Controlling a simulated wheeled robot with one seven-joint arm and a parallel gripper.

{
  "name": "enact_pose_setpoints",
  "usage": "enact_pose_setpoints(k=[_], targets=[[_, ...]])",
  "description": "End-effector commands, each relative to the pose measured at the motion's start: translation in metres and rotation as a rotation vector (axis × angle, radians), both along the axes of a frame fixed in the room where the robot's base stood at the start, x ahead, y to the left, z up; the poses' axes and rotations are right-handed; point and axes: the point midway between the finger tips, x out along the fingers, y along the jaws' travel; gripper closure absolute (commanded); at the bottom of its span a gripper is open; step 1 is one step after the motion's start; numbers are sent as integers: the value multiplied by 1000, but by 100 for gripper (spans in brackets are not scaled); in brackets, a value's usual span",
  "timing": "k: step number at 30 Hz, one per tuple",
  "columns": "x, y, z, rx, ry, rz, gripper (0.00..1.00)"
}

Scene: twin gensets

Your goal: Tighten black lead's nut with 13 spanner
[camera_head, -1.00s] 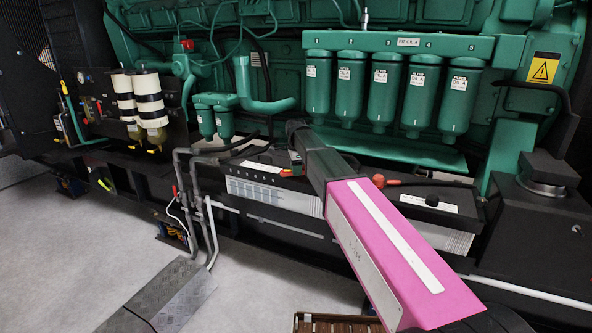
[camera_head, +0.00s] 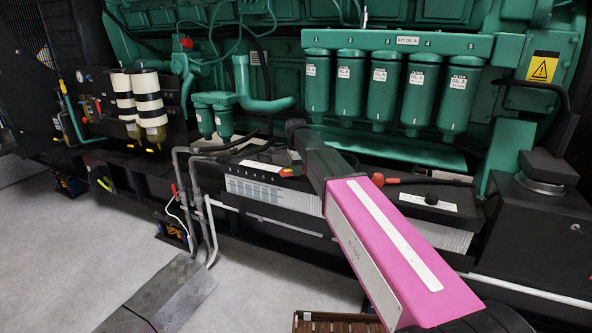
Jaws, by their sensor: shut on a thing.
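My pink arm link (camera_head: 385,250) reaches from the lower right towards the batteries, and its dark far end (camera_head: 300,132) stands over the left battery. My gripper is hidden behind the arm, and so is anything it holds. I cannot make out the 13 spanner or the nut. A black lead (camera_head: 232,153) runs along the back of the left battery (camera_head: 262,190) towards the arm's far end. A small red part (camera_head: 287,172) shows on that battery beside the arm.
Green oil filters (camera_head: 380,90) hang in a row above the batteries, close behind the arm. Grey pipes (camera_head: 200,205) stand left of the left battery. A slatted wooden thing (camera_head: 335,323) lies at the bottom edge. The grey floor (camera_head: 280,275) at the lower middle is clear.

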Motion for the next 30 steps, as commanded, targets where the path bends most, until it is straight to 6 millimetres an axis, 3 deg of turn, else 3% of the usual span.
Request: enact_pose_setpoints(k=[30], targets=[[-6, -3, 17, 11, 2, 33, 100]])
